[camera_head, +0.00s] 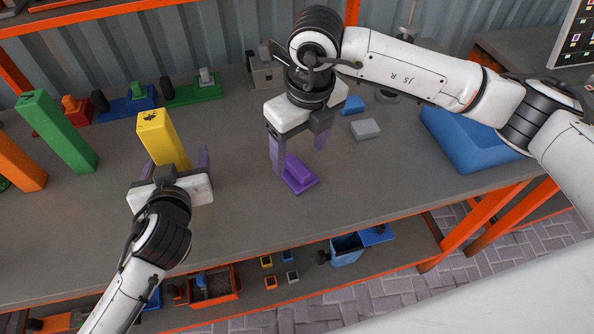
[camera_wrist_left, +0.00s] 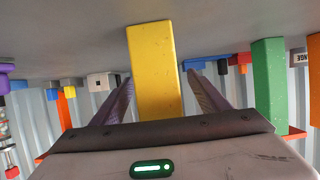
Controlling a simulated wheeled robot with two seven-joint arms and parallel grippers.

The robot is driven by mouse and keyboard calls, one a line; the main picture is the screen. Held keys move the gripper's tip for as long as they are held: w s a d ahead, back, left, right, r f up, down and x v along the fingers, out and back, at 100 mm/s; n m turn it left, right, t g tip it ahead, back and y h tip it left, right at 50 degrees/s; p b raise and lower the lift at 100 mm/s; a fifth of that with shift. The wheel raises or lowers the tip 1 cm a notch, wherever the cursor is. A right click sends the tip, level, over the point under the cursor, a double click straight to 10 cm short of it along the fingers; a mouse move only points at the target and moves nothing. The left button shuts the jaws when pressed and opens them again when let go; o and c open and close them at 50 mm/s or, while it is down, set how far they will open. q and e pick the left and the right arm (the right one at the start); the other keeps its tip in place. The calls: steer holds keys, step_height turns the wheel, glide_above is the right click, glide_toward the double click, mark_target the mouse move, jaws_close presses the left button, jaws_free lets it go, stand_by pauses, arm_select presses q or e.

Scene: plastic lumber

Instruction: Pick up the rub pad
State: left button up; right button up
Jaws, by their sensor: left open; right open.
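A small purple pad with a raised grip, which looks like the rub pad (camera_head: 302,184), lies on the grey workbench (camera_head: 235,215) in the head view. My right gripper (camera_head: 299,157) is open above it, fingers pointing down. The left finger overlaps the pad's far end in the picture; I cannot tell whether they touch. My left gripper (camera_head: 175,165) is open at the bench's front left. An upright yellow board (camera_head: 164,140) stands between or just beyond its fingers. It also shows between the fingers in the left wrist view (camera_wrist_left: 155,75), where gaps separate it from them.
Green (camera_head: 57,132) and orange (camera_head: 20,162) boards stand at left. Red, blue (camera_head: 130,103) and green tools line the back. A grey block (camera_head: 366,129) and a large blue block (camera_head: 465,140) lie at right. The bench front between my grippers is clear.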

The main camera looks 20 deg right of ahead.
mark_target(297, 165)
steer(key=shift+w+a+f, duration=0.15)
steer(key=shift+w+f, duration=0.05)
steer(key=shift+f, duration=1.3)
steer(key=shift+w+a+f, duration=0.1)
steer(key=shift+w+f, duration=0.05)
steer(key=shift+f, duration=1.3)
steer(key=c, duration=1.3)
steer(key=shift+r, duration=5.05)
